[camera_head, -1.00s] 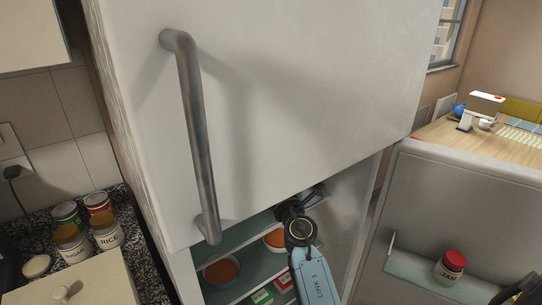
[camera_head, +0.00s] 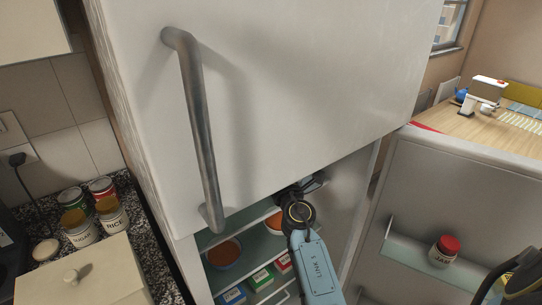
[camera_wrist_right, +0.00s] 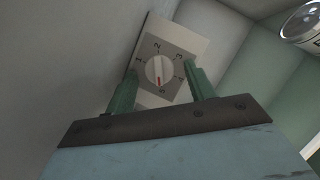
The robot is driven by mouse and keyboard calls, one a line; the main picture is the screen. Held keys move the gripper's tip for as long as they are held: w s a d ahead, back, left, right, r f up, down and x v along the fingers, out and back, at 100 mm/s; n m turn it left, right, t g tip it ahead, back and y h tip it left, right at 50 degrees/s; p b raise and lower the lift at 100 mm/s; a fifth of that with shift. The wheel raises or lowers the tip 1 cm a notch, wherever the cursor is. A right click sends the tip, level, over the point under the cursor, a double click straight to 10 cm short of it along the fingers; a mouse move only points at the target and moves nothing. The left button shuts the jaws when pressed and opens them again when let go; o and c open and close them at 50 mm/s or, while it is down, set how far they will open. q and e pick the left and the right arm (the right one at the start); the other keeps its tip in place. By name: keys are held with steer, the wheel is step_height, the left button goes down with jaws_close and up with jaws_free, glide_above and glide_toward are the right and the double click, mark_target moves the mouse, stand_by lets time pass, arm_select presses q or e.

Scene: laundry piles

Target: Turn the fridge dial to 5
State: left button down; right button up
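The fridge dial (camera_wrist_right: 153,72) is a round white knob on a grey plate, numbered 1 to 5, inside the fridge. Its red mark points down in the right wrist view, towards the 5. My right gripper (camera_wrist_right: 160,75) is open, with one green finger on each side of the dial plate. Both fingers look apart from the knob, and nothing is held. In the head view my right arm (camera_head: 318,270) reaches into the lower compartment; its gripper and the dial are hidden there. My left gripper is not in view.
The upper fridge door (camera_head: 290,90) with its long handle (camera_head: 196,125) is shut above my arm. The lower door (camera_head: 450,190) stands open at right, with a red-lidded jar (camera_head: 444,250). Bowls (camera_head: 223,255) and boxes stand on the shelves below. Cans and jars (camera_head: 80,228) stand on the counter at left.

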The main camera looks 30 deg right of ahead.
steer(key=shift+s, duration=0.1)
steer(key=b+v, duration=0.2)
steer(key=v, duration=1.1)
steer(key=shift+b, duration=0.35)
steer(key=shift+s+f, duration=0.1)
